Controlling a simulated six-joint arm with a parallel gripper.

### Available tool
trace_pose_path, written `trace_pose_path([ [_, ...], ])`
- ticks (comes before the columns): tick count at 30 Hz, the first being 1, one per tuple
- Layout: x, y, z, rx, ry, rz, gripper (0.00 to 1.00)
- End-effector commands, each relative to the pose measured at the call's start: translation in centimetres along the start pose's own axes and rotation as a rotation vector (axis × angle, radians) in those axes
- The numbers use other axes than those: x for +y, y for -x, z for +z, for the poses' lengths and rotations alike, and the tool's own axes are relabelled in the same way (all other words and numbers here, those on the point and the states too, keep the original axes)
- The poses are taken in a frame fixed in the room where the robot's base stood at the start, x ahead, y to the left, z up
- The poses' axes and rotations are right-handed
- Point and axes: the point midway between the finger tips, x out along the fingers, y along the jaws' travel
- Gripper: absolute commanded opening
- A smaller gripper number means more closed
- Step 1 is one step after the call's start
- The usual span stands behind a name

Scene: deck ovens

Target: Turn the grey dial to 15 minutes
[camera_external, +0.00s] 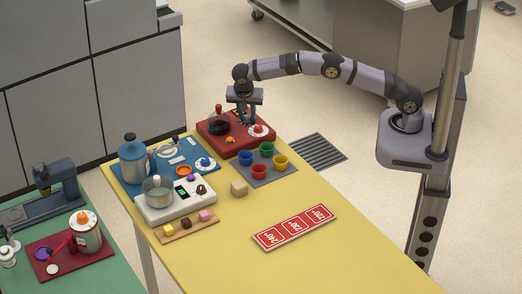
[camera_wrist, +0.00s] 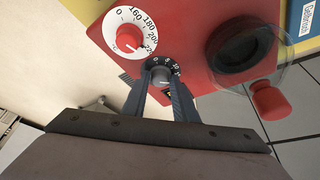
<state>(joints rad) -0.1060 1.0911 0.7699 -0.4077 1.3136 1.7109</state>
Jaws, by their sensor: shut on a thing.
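The grey dial (camera_wrist: 160,77) sits at the edge of the red unit, on a black scale (camera_wrist: 152,63) with small white numbers such as 0, 5 and 10. In the wrist view my gripper (camera_wrist: 160,88) has one finger on each side of the dial and is shut on it. Which number the dial points to is too small to read surely. In the external view my gripper (camera_external: 246,117) reaches down over the red unit (camera_external: 210,138), and the dial is hidden there.
A red knob (camera_wrist: 128,38) on a white scale is close beside the dial. A round black plate (camera_wrist: 238,47) under a clear lid with a red handle (camera_wrist: 270,101) is to the right. Coloured cups (camera_external: 266,150) stand in front of the unit. The yellow table (camera_external: 330,260) has free room.

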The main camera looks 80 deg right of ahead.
Motion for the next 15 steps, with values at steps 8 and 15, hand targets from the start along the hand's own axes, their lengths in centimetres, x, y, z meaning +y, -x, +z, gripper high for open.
trace_pose_path([
  [8, 0.09, -0.13, 0.19, -0.004, 0.001, 0.003, 0.28],
  [15, 0.05, -0.08, 0.11, -0.002, 0.001, 0.002, 0.44],
])
